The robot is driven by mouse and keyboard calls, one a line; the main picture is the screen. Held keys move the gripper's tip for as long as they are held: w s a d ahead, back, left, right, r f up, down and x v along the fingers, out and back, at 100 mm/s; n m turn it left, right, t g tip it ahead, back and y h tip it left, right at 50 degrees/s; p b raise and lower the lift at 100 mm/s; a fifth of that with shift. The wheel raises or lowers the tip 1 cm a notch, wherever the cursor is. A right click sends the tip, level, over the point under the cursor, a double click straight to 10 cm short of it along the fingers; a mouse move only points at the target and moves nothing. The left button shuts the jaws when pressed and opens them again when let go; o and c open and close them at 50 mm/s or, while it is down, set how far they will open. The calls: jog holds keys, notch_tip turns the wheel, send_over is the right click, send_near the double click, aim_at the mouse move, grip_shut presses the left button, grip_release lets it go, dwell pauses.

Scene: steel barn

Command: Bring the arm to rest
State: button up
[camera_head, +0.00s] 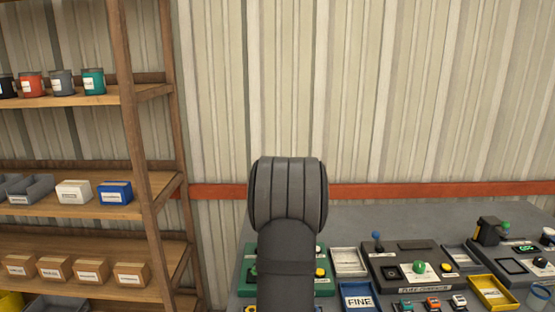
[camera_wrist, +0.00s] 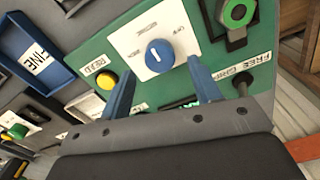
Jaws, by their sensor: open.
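My gripper (camera_wrist: 161,70) shows in the wrist view with its two blue fingers apart and nothing between them that I can see held. The fingertips point at a green panel (camera_wrist: 132,40), near a blue knob (camera_wrist: 160,53) on a white plate. The knob appears just beyond the gap between the tips; I cannot tell how far. In the head view my arm stands in front of the green panel (camera_head: 246,262) and hides its middle, and my gripper is out of sight behind it.
A yellow button (camera_wrist: 106,81) and a green ring (camera_wrist: 238,13) flank the knob. A blue tray (camera_head: 357,297) marked FINE, a dark control panel (camera_head: 382,272) and a yellow tray (camera_head: 491,292) sit to the right on the grey bench. A wooden shelf (camera_head: 70,212) stands left. The wall above is clear.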

jog(key=shift+f, duration=1.8)
jog(key=shift+r, duration=0.1)
notch_tip(320, 180, up, 17)
notch_tip(320, 180, down, 17)
jog(key=shift+f, duration=0.1)
jog(key=shift+n, duration=0.3)
jog(key=n, duration=1.2)
jog(key=shift+r, duration=0.75)
